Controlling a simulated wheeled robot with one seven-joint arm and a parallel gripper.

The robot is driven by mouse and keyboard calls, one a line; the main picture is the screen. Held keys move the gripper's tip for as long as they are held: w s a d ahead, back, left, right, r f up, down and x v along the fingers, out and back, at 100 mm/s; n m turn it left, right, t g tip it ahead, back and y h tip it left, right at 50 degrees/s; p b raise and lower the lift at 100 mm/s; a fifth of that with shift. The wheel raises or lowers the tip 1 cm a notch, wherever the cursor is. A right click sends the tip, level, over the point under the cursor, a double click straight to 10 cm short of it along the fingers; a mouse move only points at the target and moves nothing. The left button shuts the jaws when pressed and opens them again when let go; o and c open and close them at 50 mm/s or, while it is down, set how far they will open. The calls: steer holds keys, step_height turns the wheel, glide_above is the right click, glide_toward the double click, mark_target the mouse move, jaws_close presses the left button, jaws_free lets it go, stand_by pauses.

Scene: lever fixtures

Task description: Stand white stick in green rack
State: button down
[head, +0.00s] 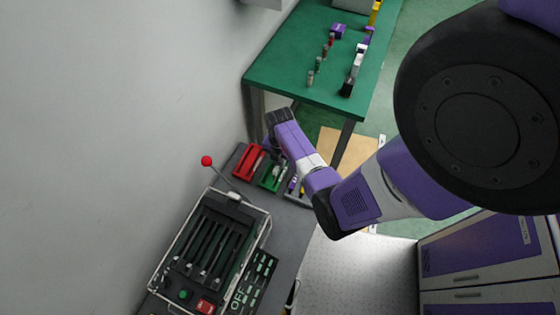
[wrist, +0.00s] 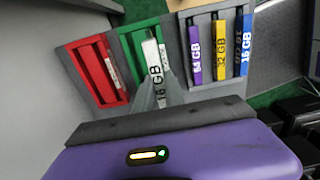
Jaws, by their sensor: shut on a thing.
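The white stick (wrist: 153,62), marked 16 GB, is between the fingertips of my gripper (wrist: 157,93) in the wrist view. My gripper is shut on it. The stick overlaps the green rack (wrist: 128,44) in the picture. I cannot tell whether its lower end is inside the rack or just above it. In the head view the green rack (head: 266,184) sits on the dark bench, close to my arm's end. My fingertips are hard to make out there.
A red rack (wrist: 72,58) with a red piece stands left of the green rack. A grey rack (wrist: 207,94) at right holds purple, yellow and blue sticks. In the head view, a lever machine (head: 212,245) with a red knob stands nearby and a green table (head: 290,70) lies beyond.

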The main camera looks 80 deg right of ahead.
steer(key=shift+f+b, duration=1.55)
steer(key=shift+f, duration=0.65)
steer(key=shift+f+b, duration=0.75)
steer(key=shift+f, duration=0.45)
stand_by(0.3)
steer(key=c, duration=1.3)
jaws_free()
steer(key=shift+c, duration=0.2)
steer(key=shift+r, duration=0.1)
steer(key=shift+r+p, duration=0.35)
steer(key=shift+r, duration=3.55)
